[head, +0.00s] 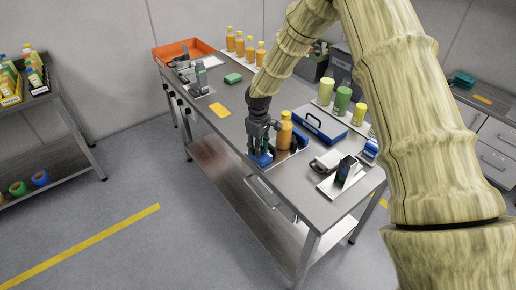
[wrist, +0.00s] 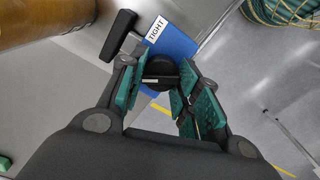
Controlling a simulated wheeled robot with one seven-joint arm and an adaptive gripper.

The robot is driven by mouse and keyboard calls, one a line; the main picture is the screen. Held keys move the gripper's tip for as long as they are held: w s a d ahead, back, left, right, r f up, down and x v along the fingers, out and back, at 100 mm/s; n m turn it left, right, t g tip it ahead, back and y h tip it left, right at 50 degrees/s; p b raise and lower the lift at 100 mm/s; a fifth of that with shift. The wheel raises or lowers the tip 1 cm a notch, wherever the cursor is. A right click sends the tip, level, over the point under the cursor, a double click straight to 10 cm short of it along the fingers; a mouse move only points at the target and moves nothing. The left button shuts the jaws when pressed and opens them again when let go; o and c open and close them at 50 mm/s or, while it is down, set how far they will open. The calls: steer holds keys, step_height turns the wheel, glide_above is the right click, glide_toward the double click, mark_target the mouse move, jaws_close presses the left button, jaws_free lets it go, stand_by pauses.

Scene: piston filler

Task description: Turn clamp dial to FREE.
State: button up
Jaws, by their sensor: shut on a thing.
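The clamp dial (wrist: 160,72) is a round black knob with a short white mark, on a blue block (wrist: 176,42). A white label reading TIGHT (wrist: 157,29) is on that block; no FREE label shows. My gripper (wrist: 160,86) has its green-padded fingers on either side of the dial and is shut on it. In the head view my gripper (head: 261,148) points down at the blue block (head: 262,160) by the bench's front edge, and the dial is hidden there.
An orange bottle (head: 285,131) stands close to the right of my gripper. A black T-shaped handle (wrist: 119,36) is beside the dial. A blue tray (head: 320,127) and a small dark device (head: 346,168) stand farther right on the steel bench (head: 232,121).

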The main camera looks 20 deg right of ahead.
steer(key=shift+n, duration=1.1)
steer(key=shift+r, duration=0.1)
steer(key=o, duration=1)
steer(key=shift+d, duration=0.1)
step_height(320, 180, up, 12)
